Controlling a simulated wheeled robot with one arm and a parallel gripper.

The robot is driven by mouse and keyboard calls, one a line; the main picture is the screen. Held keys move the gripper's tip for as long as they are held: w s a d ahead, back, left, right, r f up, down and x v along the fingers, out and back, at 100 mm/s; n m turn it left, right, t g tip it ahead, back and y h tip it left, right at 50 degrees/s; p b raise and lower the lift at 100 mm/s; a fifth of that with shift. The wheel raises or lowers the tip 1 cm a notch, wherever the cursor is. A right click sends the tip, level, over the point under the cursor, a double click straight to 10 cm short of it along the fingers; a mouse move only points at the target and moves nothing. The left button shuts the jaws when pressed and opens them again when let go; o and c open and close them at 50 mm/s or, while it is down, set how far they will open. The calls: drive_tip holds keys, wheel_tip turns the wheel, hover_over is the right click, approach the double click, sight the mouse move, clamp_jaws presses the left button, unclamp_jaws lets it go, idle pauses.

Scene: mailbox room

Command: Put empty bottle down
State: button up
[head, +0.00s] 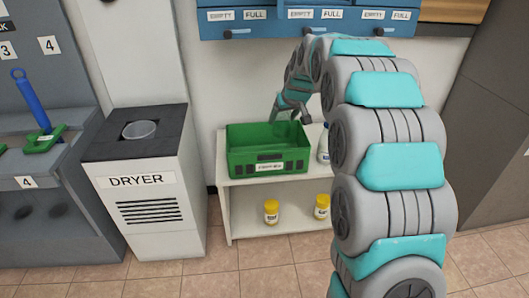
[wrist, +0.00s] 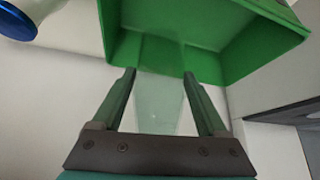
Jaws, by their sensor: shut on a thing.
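My gripper (head: 290,114) is over the back right part of the green crate (head: 268,169) in the head view. In the wrist view my gripper (wrist: 160,74) has its two fingers apart, with a faint, see-through bottle (wrist: 162,112) between them. The gripper is shut on this clear bottle, and the bottle is hard to make out. In the wrist view the crate's green wall (wrist: 255,55) is just beyond the fingertips. Whether the bottle touches the crate cannot be told.
The crate stands on a white shelf unit (head: 222,188). A white bottle (head: 323,146) stands right of it, close to my arm. Two yellow jars (head: 271,212) (head: 321,207) are on the lower shelf. A dryer (head: 150,180) is at left; blue drawers (head: 270,30) hang above.

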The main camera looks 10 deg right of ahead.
drive_tip(key=shift+w+f, duration=0.15)
drive_tip(key=shift+f, duration=0.3)
wheel_tip(320, 180, down, 9)
drive_tip(key=shift+f, duration=0.1)
drive_tip(key=shift+f, duration=0.15)
drive_tip(key=o, duration=1.5)
drive_tip(key=shift+o, duration=0.2)
